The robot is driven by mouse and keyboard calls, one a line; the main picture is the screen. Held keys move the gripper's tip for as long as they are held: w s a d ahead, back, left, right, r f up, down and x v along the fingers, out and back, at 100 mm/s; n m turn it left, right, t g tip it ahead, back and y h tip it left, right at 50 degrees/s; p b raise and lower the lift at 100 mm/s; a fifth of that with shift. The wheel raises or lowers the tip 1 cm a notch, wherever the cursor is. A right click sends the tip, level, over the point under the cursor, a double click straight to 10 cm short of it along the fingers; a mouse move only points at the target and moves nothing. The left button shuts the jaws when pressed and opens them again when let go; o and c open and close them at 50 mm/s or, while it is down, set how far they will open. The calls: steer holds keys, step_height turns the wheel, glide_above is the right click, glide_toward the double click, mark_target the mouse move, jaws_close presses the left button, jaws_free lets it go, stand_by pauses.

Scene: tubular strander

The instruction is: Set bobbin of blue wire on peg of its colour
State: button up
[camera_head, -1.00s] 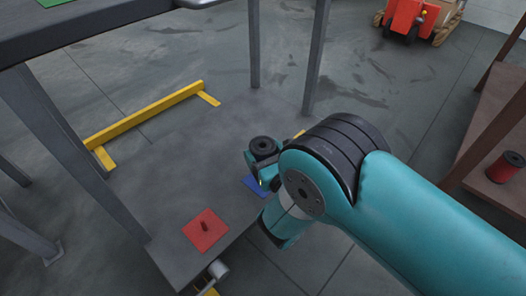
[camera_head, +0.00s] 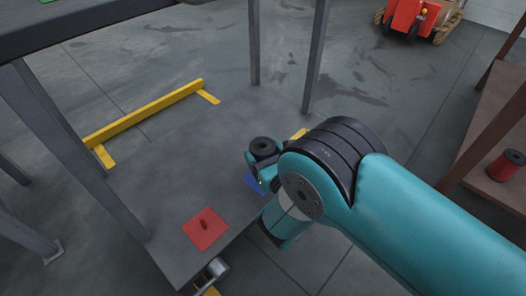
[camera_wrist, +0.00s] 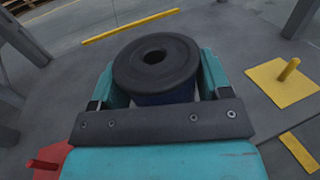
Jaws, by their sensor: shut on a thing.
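The bobbin of blue wire (camera_wrist: 148,97) has a dark round flange with a centre hole on top; a strip of blue shows beneath it. My gripper (camera_wrist: 155,85) is shut on it, one teal finger on each side, and holds it upright. In the head view the bobbin (camera_head: 263,146) is above the grey deck beside the blue plate (camera_head: 253,183). The blue plate is partly hidden by my arm, and its peg is not visible. In the wrist view the bobbin and gripper hide what lies below; the gap beneath the bobbin cannot be judged.
A red plate with a peg (camera_head: 206,229) lies nearer on the deck. A yellow plate with a peg (camera_wrist: 283,82) lies on the other side. Grey posts (camera_head: 315,60) stand around the deck. A red bobbin (camera_head: 507,165) sits on a brown shelf at right. A yellow rail (camera_head: 145,112) lies beyond.

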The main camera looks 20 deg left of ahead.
steer(key=shift+f+b, duration=1.55)
steer(key=shift+f, duration=0.75)
steer(key=o, duration=1.3)
steer(key=shift+s+d+r+p, duration=0.1)
steer(key=shift+r+p, duration=0.1)
steer(key=shift+p, duration=1.05)
